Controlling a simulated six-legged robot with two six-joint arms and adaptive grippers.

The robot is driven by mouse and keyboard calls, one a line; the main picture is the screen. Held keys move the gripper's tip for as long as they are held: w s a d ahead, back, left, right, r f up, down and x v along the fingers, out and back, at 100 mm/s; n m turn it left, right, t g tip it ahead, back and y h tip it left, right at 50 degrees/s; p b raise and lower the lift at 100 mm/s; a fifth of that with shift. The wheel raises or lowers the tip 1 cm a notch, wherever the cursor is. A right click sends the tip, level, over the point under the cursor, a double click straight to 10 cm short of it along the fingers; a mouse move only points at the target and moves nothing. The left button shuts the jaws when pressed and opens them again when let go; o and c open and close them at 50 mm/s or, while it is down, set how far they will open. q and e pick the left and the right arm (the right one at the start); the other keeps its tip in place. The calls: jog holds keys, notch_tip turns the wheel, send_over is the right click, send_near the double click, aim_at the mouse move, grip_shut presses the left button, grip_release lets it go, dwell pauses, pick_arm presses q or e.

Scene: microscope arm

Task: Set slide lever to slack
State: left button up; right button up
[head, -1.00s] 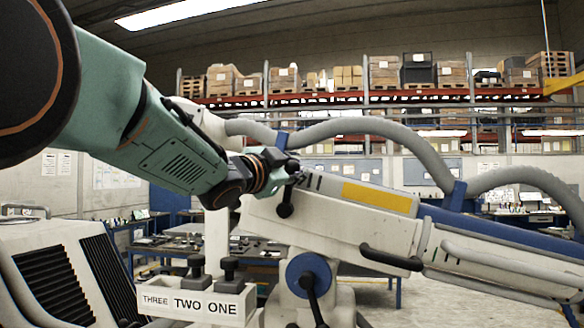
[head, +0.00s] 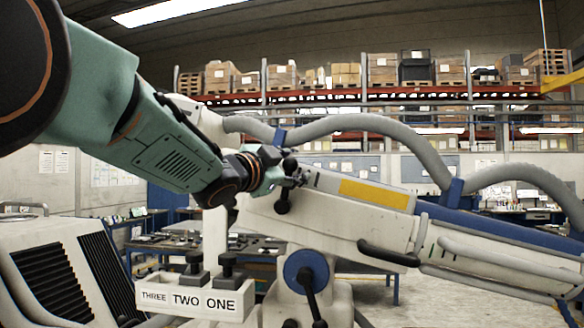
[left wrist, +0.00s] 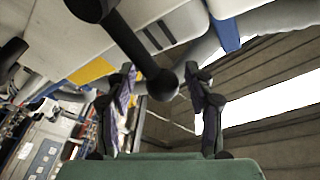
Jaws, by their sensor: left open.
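The white microscope arm (head: 330,220) carries a short black lever (head: 283,201) near its upper left end, hanging down with a round knob. I take it for the slide lever; no label on it is readable. In the left wrist view the black lever (left wrist: 138,50) reaches down, and its knob lies between my finger pads, with gaps on both sides. My left gripper (head: 292,174) is open just above the lever in the head view; it also shows in the left wrist view (left wrist: 161,88). Short dark marks (left wrist: 158,36) lie beside the lever. My right gripper is not in view.
A blue hub with another black lever (head: 310,295) sits below the arm. A dark handle (head: 388,254) projects from its side. A grey hose (head: 370,124) arches above. A box labelled THREE, TWO, ONE (head: 200,302) with black knobs stands at lower left.

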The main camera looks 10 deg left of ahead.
pick_arm(q)
jog(key=v, duration=0.6)
jog(key=shift+d+r, duration=0.1)
jog(key=shift+r, duration=0.05)
jog(key=shift+s+a, duration=0.3)
jog(key=shift+s, duration=0.15)
jog(key=shift+s, duration=0.15)
jog(key=shift+f, duration=0.25)
